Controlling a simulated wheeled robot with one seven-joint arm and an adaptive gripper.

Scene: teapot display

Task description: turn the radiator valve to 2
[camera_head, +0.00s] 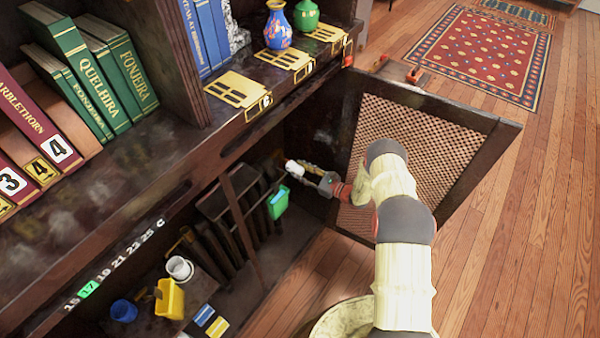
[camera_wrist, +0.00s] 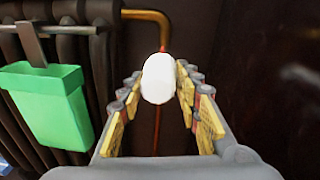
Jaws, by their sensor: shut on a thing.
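The radiator valve (camera_wrist: 158,80) is a white rounded knob at the end of a copper pipe, in the middle of the wrist view. It also shows as a small white knob in the head view (camera_head: 292,168), inside the open cabinet. My gripper (camera_wrist: 159,92) has its yellow-padded fingers on either side of the knob and is shut on it. In the head view my gripper (camera_head: 308,172) reaches into the cabinet from the right. The dark ribbed radiator (camera_head: 225,215) stands left of the valve. No number on the knob is readable.
A green container (camera_wrist: 48,105) hangs on the radiator, close left of my gripper. An open mesh door (camera_head: 425,150) stands right of and behind my arm. A yellow container (camera_head: 169,298), white cup (camera_head: 180,269) and blue cup (camera_head: 123,310) stand low in the cabinet. Vases and books stand above.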

